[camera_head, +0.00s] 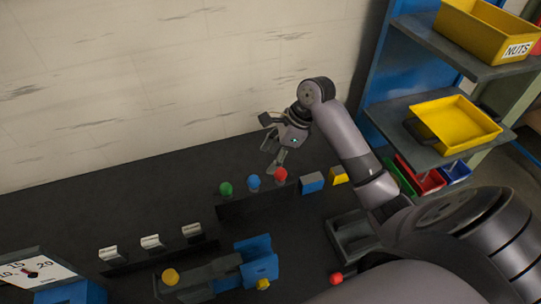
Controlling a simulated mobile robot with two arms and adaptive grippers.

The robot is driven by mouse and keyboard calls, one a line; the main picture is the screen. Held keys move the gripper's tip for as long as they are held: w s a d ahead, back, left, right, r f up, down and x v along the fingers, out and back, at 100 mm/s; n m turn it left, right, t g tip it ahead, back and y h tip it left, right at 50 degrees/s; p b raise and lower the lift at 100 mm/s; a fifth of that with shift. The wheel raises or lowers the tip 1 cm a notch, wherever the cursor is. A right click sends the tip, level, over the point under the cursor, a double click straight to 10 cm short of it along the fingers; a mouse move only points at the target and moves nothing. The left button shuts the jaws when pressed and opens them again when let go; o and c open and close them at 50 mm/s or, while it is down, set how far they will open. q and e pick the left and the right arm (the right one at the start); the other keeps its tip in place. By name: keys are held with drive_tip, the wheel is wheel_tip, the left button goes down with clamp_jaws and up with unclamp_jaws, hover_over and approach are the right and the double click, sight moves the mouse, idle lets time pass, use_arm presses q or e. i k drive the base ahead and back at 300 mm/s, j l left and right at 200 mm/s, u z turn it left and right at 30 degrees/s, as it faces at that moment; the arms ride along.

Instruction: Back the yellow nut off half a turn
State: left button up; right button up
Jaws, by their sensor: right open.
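A round yellow piece (170,276) sits on the left end of a dark grey device at the bottom of the view. A smaller yellow piece (263,284) shows at the foot of the blue block (258,262) on the same device. I cannot tell which of the two is the yellow nut. My right gripper (274,156) is open and empty, above the back part of the dark bench, well behind and apart from both pieces. My left gripper is not in view.
Green, blue and red knobs (253,182) stand on a dark bar just in front of my right gripper. Three pale switches (151,242) stand to the left. A dial (32,272) is at lower left. Shelves with yellow bins (458,125) rise at right. The bench's back left (90,205) is clear.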

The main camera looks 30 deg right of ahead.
sight(262, 285)
drive_tip(key=k, duration=1.5)
